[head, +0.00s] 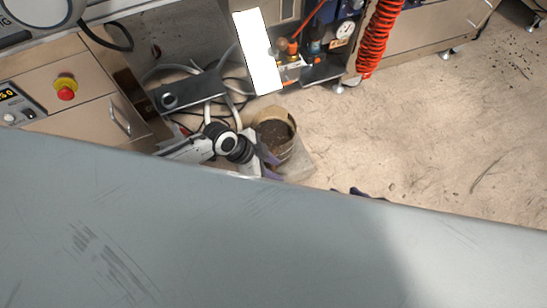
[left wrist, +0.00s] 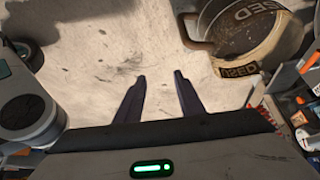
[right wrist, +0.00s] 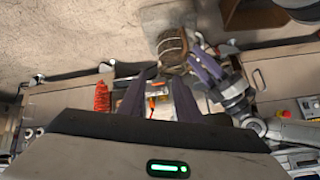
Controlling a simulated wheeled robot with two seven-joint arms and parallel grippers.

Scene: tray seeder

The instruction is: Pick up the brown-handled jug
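A round container (head: 275,135) with dark brown contents stands on the floor in the head view. In the left wrist view the printed container (left wrist: 262,28) is at the upper right, with a brownish loop handle at its left side. It also shows in the right wrist view (right wrist: 172,44). My left gripper (head: 272,168) is beside the container; in its wrist view its fingers (left wrist: 159,76) are apart and empty, left of the handle. My right gripper (right wrist: 163,77) has its fingers apart and empty; only its tips show in the head view.
A large scratched grey surface (head: 180,230) fills the lower head view and hides most of my right gripper. Cabinets with a red button (head: 66,92) stand at left, a red coiled hose (head: 378,40) at top. Clear floor (head: 430,130) lies to the right.

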